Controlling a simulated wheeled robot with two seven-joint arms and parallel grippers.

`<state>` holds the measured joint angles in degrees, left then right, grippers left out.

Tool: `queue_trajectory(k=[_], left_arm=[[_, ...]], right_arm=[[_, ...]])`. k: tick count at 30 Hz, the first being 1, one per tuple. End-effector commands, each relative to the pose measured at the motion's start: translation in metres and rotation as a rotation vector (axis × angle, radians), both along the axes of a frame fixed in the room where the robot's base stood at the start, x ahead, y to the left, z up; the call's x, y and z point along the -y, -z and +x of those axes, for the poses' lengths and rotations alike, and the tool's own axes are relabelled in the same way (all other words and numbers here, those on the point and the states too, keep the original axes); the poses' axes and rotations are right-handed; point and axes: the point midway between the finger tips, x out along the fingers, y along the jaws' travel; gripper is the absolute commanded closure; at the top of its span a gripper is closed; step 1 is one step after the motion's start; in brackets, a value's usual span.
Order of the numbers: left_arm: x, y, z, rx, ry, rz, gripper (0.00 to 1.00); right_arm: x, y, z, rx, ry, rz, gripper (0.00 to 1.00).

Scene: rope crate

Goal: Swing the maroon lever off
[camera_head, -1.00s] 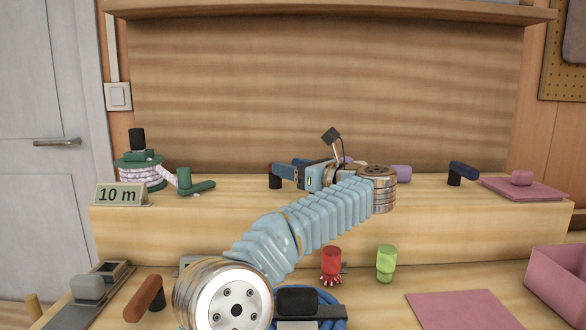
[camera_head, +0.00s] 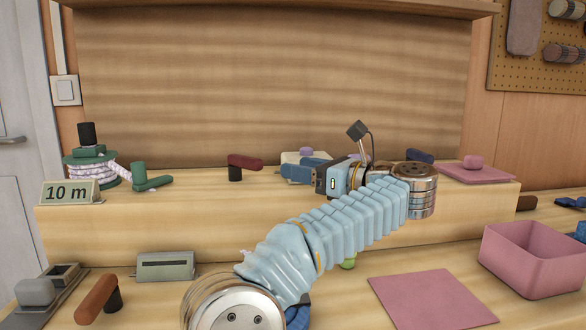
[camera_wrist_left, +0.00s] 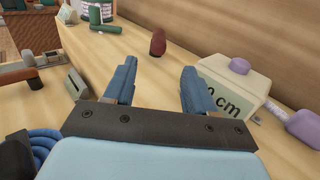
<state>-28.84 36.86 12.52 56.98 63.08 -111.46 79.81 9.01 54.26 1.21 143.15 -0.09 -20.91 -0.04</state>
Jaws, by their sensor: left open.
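The maroon lever (camera_head: 245,162) stands on the raised wooden ledge, left of centre in the head view. Its handle sits on a short black post and points right, toward my gripper. In the left wrist view the lever (camera_wrist_left: 158,43) shows nearly end-on, beyond the gap between the fingers. My left gripper (camera_head: 291,171) is just right of the lever, with blue fingers apart and nothing between them. The fingers (camera_wrist_left: 160,75) also show in the wrist view, short of the lever. My right gripper is not in view.
A "cm" display box (camera_wrist_left: 228,85) with a purple knob stands close beside the right finger in the wrist view. A green lever (camera_head: 150,180) and rope spool (camera_head: 90,168) are farther left on the ledge. A pink crate (camera_head: 530,270) is at the right.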

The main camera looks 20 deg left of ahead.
Motion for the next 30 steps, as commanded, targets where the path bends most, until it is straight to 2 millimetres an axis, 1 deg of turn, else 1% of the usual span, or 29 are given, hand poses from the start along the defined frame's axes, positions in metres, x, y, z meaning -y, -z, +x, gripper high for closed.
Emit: queue_trajectory(k=[5,8,10,11,13,16,18,20,21,22,24,25,26,28,29,30], left_arm=[[0.000,0.000,0.000,0.000,0.000,0.000,0.45],[-0.004,-0.002,0.002,0.006,0.008,0.003,0.58],[-0.016,-0.010,0.009,0.033,0.037,0.015,0.69],[-0.024,-0.017,0.013,0.053,0.060,0.024,0.74],[-0.051,-0.036,0.028,0.113,0.141,0.058,0.84],[-0.097,-0.075,0.049,0.211,0.315,0.131,1.00],[-0.126,-0.101,0.058,0.262,0.461,0.185,1.00],[-0.145,-0.118,0.060,0.283,0.588,0.224,1.00],[-0.156,-0.127,0.058,0.285,0.674,0.246,1.00],[-0.162,-0.131,0.056,0.280,0.739,0.258,1.00],[-0.175,-0.136,0.045,0.252,0.886,0.275,1.00],[-0.179,-0.135,0.039,0.230,0.950,0.274,1.00],[-0.183,-0.133,0.032,0.206,1.010,0.270,1.00],[-0.189,-0.122,0.010,0.131,1.146,0.240,1.00],[-0.190,-0.116,-0.001,0.094,1.201,0.220,1.00],[-0.191,-0.105,-0.017,0.042,1.267,0.186,1.00]], right_arm=[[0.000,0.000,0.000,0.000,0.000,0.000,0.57],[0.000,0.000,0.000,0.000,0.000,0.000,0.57],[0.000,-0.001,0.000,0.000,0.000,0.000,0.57],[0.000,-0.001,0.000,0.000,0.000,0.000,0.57],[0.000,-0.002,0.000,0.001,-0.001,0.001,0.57],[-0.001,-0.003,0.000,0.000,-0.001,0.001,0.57],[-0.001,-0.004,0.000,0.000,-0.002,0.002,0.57],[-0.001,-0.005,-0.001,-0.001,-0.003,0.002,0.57],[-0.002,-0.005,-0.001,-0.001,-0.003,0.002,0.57],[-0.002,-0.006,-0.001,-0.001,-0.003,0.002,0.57],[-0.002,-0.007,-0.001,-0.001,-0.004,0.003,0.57],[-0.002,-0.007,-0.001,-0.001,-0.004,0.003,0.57],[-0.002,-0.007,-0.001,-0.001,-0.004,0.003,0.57],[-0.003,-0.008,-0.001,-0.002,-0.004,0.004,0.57],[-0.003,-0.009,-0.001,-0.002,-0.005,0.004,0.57],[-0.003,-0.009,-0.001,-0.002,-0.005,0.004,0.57]])
